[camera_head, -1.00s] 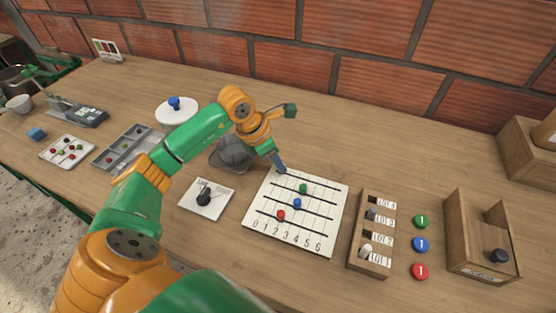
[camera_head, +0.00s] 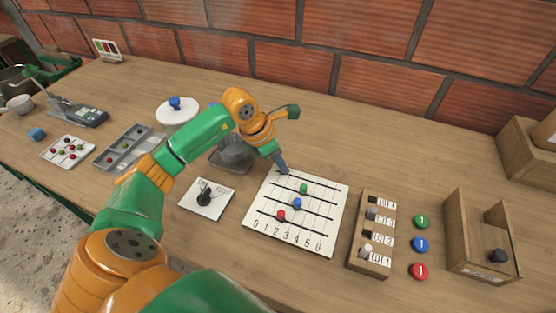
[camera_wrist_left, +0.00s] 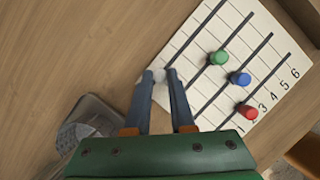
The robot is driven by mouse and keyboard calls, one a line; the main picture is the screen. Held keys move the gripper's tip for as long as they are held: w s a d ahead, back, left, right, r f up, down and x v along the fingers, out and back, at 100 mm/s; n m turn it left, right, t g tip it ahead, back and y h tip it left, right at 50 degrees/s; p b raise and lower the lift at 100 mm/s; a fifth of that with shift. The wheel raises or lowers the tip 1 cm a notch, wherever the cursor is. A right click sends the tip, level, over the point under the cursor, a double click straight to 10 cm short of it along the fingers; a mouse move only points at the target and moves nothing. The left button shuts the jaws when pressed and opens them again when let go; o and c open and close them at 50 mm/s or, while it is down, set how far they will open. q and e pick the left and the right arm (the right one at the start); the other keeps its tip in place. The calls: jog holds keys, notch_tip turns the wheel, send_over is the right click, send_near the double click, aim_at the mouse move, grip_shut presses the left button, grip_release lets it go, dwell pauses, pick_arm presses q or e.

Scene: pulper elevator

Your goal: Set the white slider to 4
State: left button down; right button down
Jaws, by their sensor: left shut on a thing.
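The slider board (camera_head: 325,215) is a white plate with several dark slots and the numbers 0 to 6 along its near edge. My left gripper (camera_head: 284,171) is at the far slot, near its low-number end. In the left wrist view my left gripper (camera_wrist_left: 160,76) is shut on the white slider (camera_wrist_left: 160,91), which shows pale between the fingers and is partly hidden. Its exact number is hard to read. The green slider (camera_head: 303,188), blue slider (camera_head: 297,203) and red slider (camera_head: 281,215) stand on the other slots. My right gripper is not in view.
A dial plate (camera_head: 207,199) and a grey container (camera_head: 232,158) lie left of the board. A wooden LOT rack (camera_head: 374,240), several numbered discs (camera_head: 421,244) and a wooden box (camera_head: 482,240) stand to the right. The table behind the board is clear.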

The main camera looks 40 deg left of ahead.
pick_arm(q)
send_near(321, 182)
jog(key=x, duration=0.4)
jog(key=shift+w+d+f, duration=0.1)
jog(key=shift+w+f, duration=0.05)
jog(key=shift+f, duration=0.15)
jog(key=c, duration=0.8)
grip_release()
jog(key=shift+o, duration=0.2)
jog(key=v, duration=0.7)
